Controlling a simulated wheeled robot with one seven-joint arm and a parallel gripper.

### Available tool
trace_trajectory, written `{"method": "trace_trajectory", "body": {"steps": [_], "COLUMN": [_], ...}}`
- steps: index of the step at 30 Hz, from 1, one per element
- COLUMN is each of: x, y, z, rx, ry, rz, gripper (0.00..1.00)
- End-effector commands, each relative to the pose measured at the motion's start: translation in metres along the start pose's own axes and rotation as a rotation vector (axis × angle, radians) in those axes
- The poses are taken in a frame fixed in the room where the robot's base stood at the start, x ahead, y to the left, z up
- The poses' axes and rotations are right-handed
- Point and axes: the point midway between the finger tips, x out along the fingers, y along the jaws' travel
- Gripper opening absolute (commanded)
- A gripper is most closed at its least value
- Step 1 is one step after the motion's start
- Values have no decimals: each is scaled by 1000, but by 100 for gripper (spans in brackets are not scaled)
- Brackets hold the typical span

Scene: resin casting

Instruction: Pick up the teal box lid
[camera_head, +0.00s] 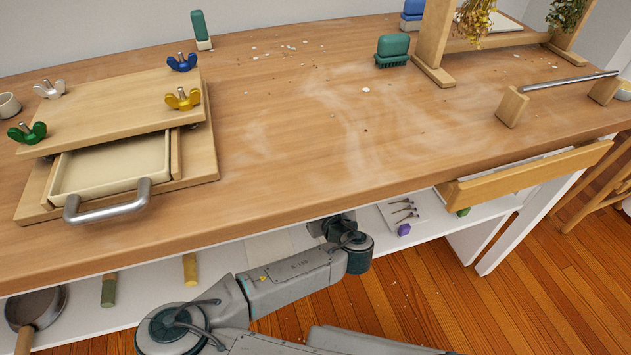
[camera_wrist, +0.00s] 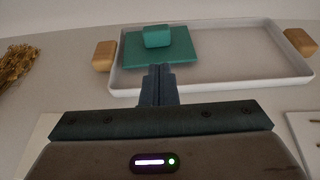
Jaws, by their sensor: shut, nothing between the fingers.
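The teal box lid (camera_wrist: 184,54), a flat square plate with a raised block handle (camera_wrist: 157,37), lies in the left part of a shallow white tray (camera_wrist: 232,83) in the wrist view. My gripper (camera_wrist: 158,70) is shut and empty, its fingers together at the lid's near edge, pointing toward the handle. I cannot tell whether the fingertips touch the lid. In the head view my arm reaches under the worktop, and the gripper and the lid are hidden there.
The tray has wooden handles at its left (camera_wrist: 104,55) and right (camera_wrist: 299,41) ends. Dried flowers (camera_wrist: 15,62) lie at far left in the wrist view. The worktop (camera_head: 300,130) overhangs the white shelf (camera_head: 150,300). An open drawer (camera_head: 530,172) juts out at right.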

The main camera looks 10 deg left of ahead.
Motion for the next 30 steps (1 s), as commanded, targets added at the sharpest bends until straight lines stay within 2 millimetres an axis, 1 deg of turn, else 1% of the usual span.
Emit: {"method": "trace_trajectory", "body": {"steps": [4, 12, 17, 18, 19, 30], "x": [27, 82, 106, 106, 106, 108], "y": [0, -1, -2, -2, -2, -2], "z": [7, 27, 37, 31, 30, 21], "rx": [-1, 1, 0, 0, 0, 1], "ry": [-3, -4, -3, 0, 0, 2], "rz": [1, -1, -3, -4, -4, -4], "gripper": [0, 0, 0, 0, 0, 0]}}
